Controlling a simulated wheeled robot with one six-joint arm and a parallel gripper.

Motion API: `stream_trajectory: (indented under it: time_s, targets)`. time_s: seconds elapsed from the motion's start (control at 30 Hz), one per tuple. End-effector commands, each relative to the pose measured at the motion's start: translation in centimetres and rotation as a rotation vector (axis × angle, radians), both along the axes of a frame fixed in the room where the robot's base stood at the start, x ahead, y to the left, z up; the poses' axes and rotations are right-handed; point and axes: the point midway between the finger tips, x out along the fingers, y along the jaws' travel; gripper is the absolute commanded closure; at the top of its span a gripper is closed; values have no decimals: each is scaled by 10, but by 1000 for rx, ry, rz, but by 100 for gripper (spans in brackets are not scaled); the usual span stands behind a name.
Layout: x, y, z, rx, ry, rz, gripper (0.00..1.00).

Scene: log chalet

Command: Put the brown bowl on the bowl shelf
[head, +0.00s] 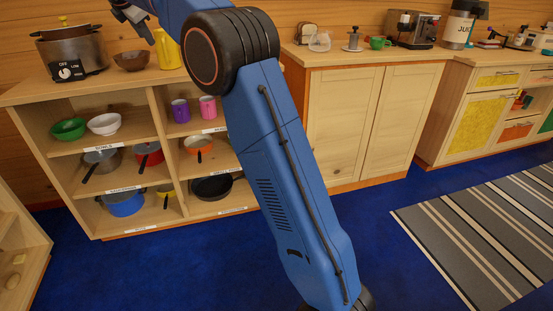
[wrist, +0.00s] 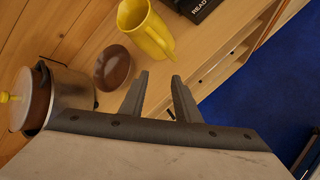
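The brown bowl (head: 131,60) stands on top of the shelf unit, between the slow cooker and the yellow pitcher. It also shows in the wrist view (wrist: 114,67), left of my fingers. The bowl shelf (head: 75,148) is the upper left compartment, with a label on its front edge; a green bowl (head: 69,128) and a white bowl (head: 104,124) stand in it. My gripper (wrist: 160,82) is open and empty, its fingers apart, above the counter and clear of the bowl. In the head view only part of it shows at the top edge.
The slow cooker (head: 72,52) stands left of the bowl, the yellow pitcher (head: 167,50) close on its right. A dark box (wrist: 196,7) lies beyond the pitcher. Pots and pans fill the compartments below the bowls; mugs (head: 181,111) stand in the compartment to their right.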

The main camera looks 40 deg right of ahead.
Motion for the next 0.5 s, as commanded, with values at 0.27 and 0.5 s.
stream_trajectory:
  time_s: [0.27, 0.5]
  targets:
    - [-99, -37, 2, 221, -36, -206, 71]
    - [-191, -63, -15, 405, -59, -400, 71]
